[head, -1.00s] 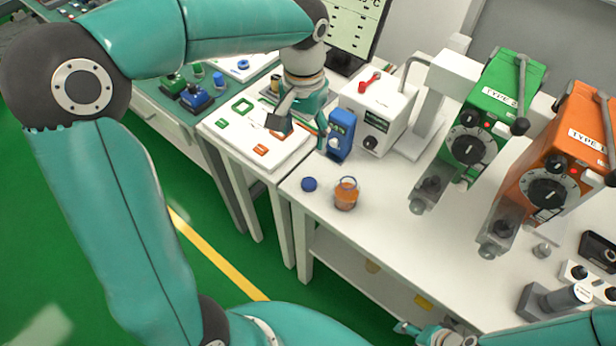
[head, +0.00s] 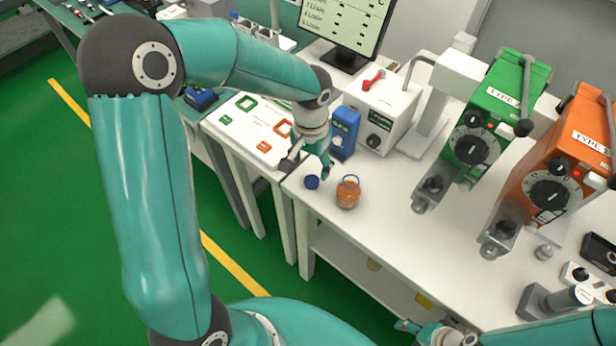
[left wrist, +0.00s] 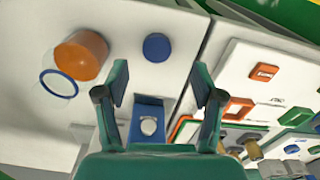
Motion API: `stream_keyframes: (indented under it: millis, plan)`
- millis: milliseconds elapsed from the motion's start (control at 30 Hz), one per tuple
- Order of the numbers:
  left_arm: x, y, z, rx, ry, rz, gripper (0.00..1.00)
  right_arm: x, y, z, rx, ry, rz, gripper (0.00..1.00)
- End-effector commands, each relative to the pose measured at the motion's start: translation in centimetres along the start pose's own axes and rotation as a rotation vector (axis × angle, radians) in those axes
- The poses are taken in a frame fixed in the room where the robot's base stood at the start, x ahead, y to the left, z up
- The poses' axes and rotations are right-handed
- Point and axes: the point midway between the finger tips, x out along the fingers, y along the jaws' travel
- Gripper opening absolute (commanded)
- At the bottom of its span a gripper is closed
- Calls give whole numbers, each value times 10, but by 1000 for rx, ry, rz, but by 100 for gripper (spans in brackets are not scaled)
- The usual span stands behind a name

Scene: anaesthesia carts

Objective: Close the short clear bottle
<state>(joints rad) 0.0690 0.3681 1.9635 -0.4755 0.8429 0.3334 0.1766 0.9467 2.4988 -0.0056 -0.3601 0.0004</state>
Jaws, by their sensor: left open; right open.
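The short clear bottle (head: 347,193) stands upright on the white table with orange contents and a blue ring at its open neck. It also shows in the left wrist view (left wrist: 83,56). A round blue cap (head: 312,182) lies flat on the table just left of the bottle; in the left wrist view it is a blue disc (left wrist: 156,47). My left gripper (head: 307,172) is open and empty above the table, close behind the cap; its two fingers also show in the left wrist view (left wrist: 160,85). My right gripper (head: 422,328) is low at the bottom edge, away from the bottle, and open.
A blue box-shaped device (head: 344,134) stands right behind my left gripper, beside a white machine (head: 381,112). A white board (head: 245,125) with coloured outlines lies to the left. Green (head: 490,115) and orange (head: 567,150) vaporizers stand at right.

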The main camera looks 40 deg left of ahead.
Motion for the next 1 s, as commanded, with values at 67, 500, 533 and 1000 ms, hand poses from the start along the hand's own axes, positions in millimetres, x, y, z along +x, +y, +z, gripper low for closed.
stream_keyframes:
  millis: [67, 500, 533, 1000]
  plan:
    - [0, 0, 0, 0, 0, 0, 68, 0, 0, 0, 0, 0, 0, 56]
    - [35, 4, -2, 1, -6, 0, 68, -12, -4, 0, 0, 0, 0, 56]
    - [39, 4, -2, 0, -6, 0, 68, -12, -4, 0, 0, 0, 0, 56]
    - [52, 4, -2, 0, -1, 1, 68, -12, -4, 0, 0, 0, 0, 56]
